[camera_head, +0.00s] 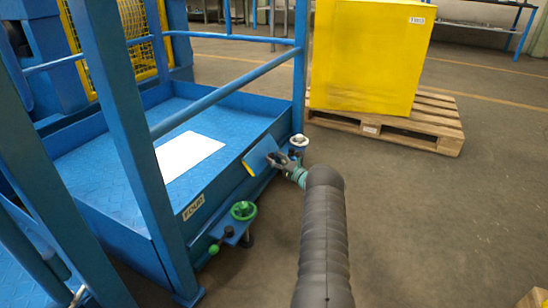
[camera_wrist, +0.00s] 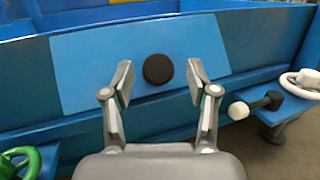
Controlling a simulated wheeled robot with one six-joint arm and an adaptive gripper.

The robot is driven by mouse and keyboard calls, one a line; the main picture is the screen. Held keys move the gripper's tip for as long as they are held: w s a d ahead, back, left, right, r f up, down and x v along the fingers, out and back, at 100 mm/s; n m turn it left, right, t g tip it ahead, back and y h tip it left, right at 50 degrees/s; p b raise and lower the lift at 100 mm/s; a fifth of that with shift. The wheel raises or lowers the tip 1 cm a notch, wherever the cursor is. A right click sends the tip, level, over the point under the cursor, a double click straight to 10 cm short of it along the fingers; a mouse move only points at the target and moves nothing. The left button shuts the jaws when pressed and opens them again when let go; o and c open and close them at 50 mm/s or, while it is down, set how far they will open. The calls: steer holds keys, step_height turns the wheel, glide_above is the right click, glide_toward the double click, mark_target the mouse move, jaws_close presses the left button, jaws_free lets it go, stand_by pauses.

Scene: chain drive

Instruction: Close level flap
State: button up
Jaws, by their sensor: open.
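The level flap (camera_head: 258,156) is a light blue plate with a yellow edge, at the outer side wall of the blue platform. In the head view it looks tilted against that wall. In the wrist view the flap (camera_wrist: 90,70) fills the middle, with a round black knob (camera_wrist: 158,69) on it. My gripper (camera_head: 276,160) is at the flap, between the two handwheels. In the wrist view my gripper (camera_wrist: 159,82) is open, with one finger on each side of the knob. Whether the fingers touch the flap cannot be told.
A green handwheel (camera_head: 243,210) and a white handwheel (camera_head: 299,141) stand on brackets along the platform (camera_head: 130,235). Blue posts and rails rise around it. A yellow block (camera_head: 370,55) sits on a wooden pallet (camera_head: 430,125).

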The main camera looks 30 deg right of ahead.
steer(key=v, duration=1)
steer(key=shift+d, duration=0.1)
